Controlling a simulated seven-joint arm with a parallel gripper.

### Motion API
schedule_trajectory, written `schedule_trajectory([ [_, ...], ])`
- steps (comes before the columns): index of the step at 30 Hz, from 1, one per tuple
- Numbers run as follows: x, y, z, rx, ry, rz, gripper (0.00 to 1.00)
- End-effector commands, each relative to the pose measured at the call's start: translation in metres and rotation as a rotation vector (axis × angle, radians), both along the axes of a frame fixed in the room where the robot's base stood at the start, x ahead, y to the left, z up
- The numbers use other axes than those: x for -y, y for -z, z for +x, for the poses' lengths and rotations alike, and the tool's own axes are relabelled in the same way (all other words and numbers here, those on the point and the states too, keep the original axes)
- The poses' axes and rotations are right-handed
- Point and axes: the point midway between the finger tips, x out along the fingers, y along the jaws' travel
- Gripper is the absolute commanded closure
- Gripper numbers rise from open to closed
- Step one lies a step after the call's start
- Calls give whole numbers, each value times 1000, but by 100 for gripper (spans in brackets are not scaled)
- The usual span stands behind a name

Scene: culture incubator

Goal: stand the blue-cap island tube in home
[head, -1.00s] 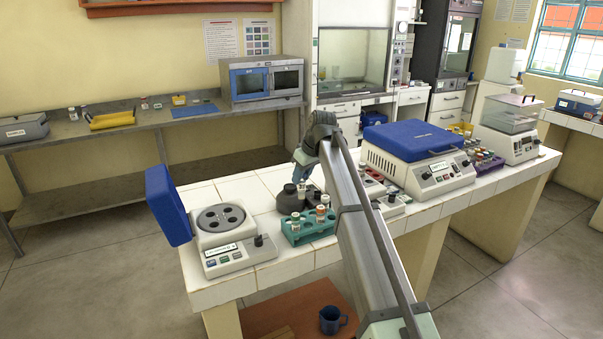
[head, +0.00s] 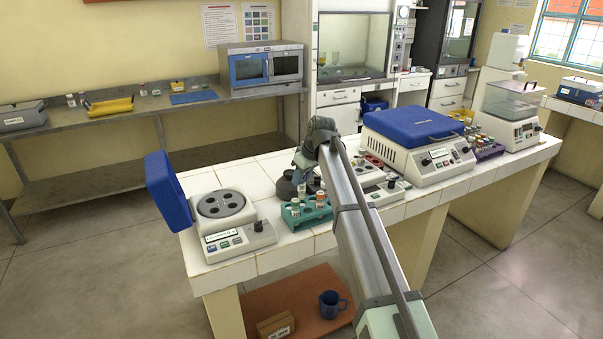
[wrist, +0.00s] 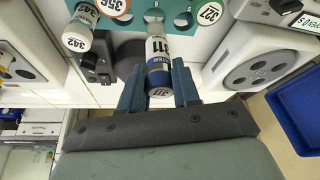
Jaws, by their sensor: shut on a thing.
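My gripper (wrist: 158,92) is shut on a tube (wrist: 157,48) with a white label reading 311 and a blue band at its near end. In the wrist view the tube's far end overlaps the teal rack (wrist: 186,40); I cannot tell whether it is in a hole. Other tubes show there, one marked 342 (wrist: 78,30), along with caps marked 396 (wrist: 116,6) and 327 (wrist: 209,13). In the head view my gripper (head: 301,172) is behind the teal rack (head: 306,217), its fingers small and partly hidden. No place marked home is readable.
A dark round device (head: 286,188) stands close beside my gripper. A centrifuge (head: 224,232) with its blue lid (head: 167,198) open is at left. A larger blue-lidded machine (head: 418,150) is at right. White bench tiles (head: 262,210) are bare between centrifuge and rack.

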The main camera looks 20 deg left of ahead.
Motion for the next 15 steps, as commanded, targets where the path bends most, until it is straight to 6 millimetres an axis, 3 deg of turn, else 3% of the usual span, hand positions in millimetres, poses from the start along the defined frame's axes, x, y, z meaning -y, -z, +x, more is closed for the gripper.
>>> schedule_trajectory([
  [15, 0, 5, 0, 0, 0, 0, 98],
])
